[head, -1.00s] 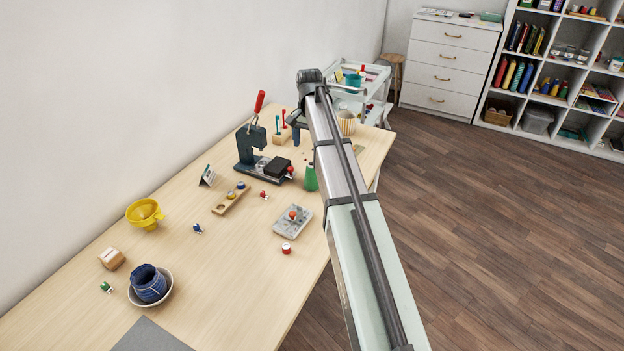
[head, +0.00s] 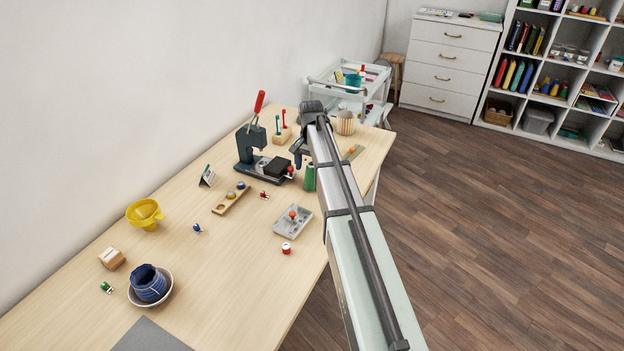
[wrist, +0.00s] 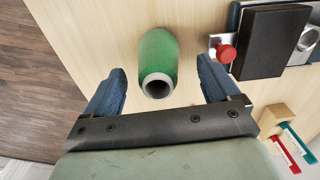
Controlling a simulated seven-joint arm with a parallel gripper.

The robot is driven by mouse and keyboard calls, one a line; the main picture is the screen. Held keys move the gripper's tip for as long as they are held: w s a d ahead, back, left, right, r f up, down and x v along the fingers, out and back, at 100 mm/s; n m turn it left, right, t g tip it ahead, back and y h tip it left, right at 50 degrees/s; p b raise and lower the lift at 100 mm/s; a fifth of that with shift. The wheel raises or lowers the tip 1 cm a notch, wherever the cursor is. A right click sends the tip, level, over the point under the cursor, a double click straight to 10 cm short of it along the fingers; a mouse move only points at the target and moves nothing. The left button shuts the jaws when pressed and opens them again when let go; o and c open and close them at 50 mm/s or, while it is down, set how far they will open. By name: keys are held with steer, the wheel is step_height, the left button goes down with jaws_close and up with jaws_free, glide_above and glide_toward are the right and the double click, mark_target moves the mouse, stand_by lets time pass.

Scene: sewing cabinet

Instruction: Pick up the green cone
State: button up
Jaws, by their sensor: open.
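The green cone (head: 309,178) stands on the wooden table (head: 215,265), partly covered by my arm in the head view. In the wrist view the green cone (wrist: 159,60) shows from above, with its open grey end toward me. My gripper (wrist: 162,82) is open, with one blue finger on each side of the cone's near end. There is a gap between the cone and each finger, and nothing is held. In the head view my gripper (head: 298,160) is close to the cone, and its fingers are mostly hidden.
A dark press (head: 250,150) with a red handle stands just left of the cone; its red knob (wrist: 226,54) and black block (wrist: 268,42) are close to the right finger. A wooden block with small tools (head: 281,134) stands behind.

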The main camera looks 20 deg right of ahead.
mark_target(312, 175)
step_height(312, 175, down, 4)
steer(key=shift+d+f, duration=0.1)
steer(key=c, duration=1.2)
